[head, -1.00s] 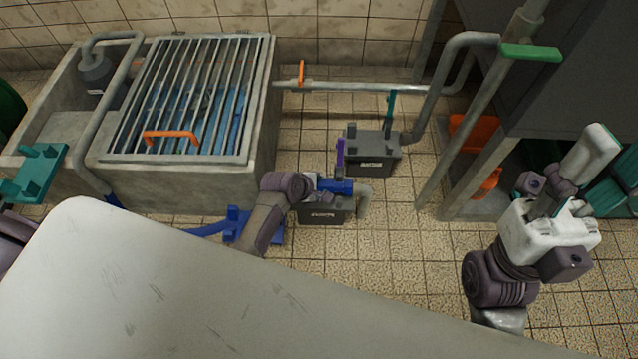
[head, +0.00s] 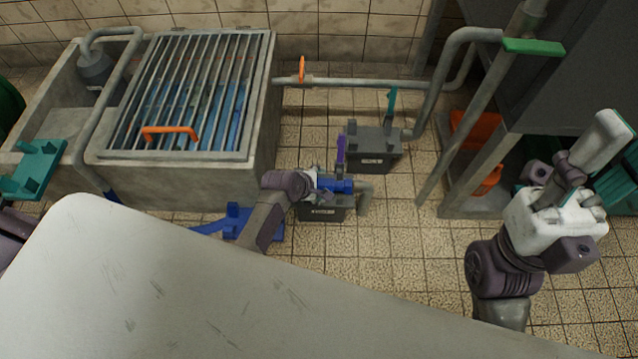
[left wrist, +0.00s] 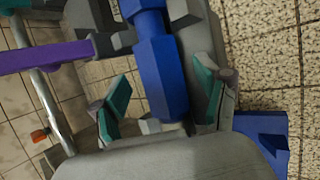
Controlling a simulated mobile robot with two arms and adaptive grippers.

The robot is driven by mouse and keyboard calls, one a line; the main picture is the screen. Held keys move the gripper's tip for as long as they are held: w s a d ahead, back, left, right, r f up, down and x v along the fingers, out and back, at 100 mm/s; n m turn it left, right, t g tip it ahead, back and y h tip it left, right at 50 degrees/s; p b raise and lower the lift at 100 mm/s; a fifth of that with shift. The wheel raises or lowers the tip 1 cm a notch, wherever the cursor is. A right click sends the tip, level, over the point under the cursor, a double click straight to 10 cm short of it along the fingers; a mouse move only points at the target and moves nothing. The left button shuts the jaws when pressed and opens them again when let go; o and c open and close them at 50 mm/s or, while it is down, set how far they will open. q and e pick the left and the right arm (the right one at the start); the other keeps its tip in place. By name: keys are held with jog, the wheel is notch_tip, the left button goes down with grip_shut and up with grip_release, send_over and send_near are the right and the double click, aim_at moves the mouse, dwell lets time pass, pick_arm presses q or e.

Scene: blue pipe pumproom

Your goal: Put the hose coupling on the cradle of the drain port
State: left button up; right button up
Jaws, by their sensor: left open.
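The blue hose coupling (head: 336,186) lies across the top of the nearer dark grey port box (head: 322,214), beside a purple lever. In the left wrist view the coupling (left wrist: 160,72) lies between grey upright posts of the cradle (left wrist: 184,12). My left gripper (head: 314,184) is over the coupling's left end. In the left wrist view its teal-padded fingers (left wrist: 160,104) stand apart on either side of the coupling, with gaps visible. The box's label is too small to read. My right gripper (head: 558,215) is away at the right; its fingers cannot be made out.
A second dark grey box (head: 373,150) with a teal lever stands behind. A grated concrete basin (head: 190,180) is at the left, and grey pipes stand at the right. Tiled floor (head: 400,270) is clear in front.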

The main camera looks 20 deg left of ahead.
pick_arm(q)
jog(key=shift+s, duration=0.1)
jog(key=v, duration=1.2)
jog(key=shift+a+r, duration=0.1)
